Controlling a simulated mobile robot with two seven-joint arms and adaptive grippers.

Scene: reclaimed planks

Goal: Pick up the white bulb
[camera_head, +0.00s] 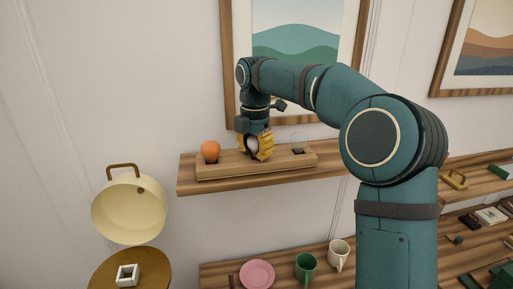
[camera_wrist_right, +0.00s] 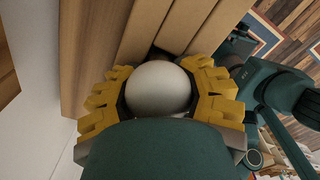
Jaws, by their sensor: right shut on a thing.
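The white bulb (camera_wrist_right: 160,89) sits between the yellow fingers of my right gripper (camera_wrist_right: 158,101) in the right wrist view, with a finger against each side. In the head view my right gripper (camera_head: 257,146) points down at the middle of a wooden holder (camera_head: 223,169) on the upper shelf, and a little of the white bulb (camera_head: 251,143) shows between its fingers. I cannot tell whether the bulb's base is still in the holder. An orange bulb (camera_head: 210,150) stands at the holder's left end. My left gripper is not in view.
A clear, glassy round thing (camera_head: 299,141) is at the holder's right. Framed pictures hang behind the shelf (camera_head: 187,183). A cream pan (camera_head: 128,210) is at the left.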

